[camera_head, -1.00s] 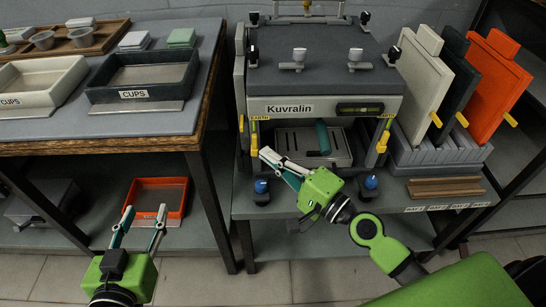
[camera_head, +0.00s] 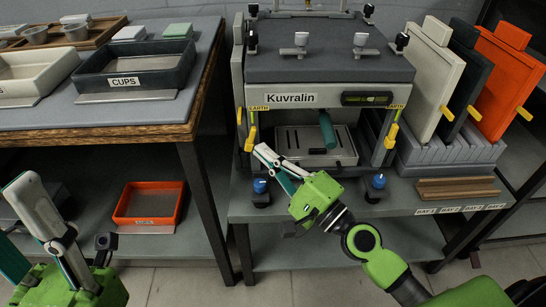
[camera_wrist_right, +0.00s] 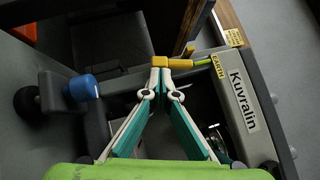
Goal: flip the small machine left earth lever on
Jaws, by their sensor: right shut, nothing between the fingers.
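The small machine (camera_head: 291,75), labelled Kuvralin, stands on the right-hand bench. Its left earth lever (camera_head: 250,138) is yellow and hangs down beside the left front post, under an EARTH label. In the right wrist view, the lever's yellow end (camera_wrist_right: 173,62) lies right at my fingertips, with its yellow-green rod running right toward the label. My right gripper (camera_head: 262,150) is shut and empty; its tips (camera_wrist_right: 172,70) are at or against that yellow end, contact unclear. My left gripper (camera_head: 22,222) is open and empty at the lower left, partly cut off, far from the machine.
A second yellow lever (camera_head: 391,135) hangs at the machine's right post. Blue-knobbed feet (camera_head: 376,182) stand in front. Panels in white, dark and orange (camera_head: 502,75) stand in a grey rack at right. A CUPS tray (camera_head: 135,66) sits on the left table, an orange tray (camera_head: 150,203) below.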

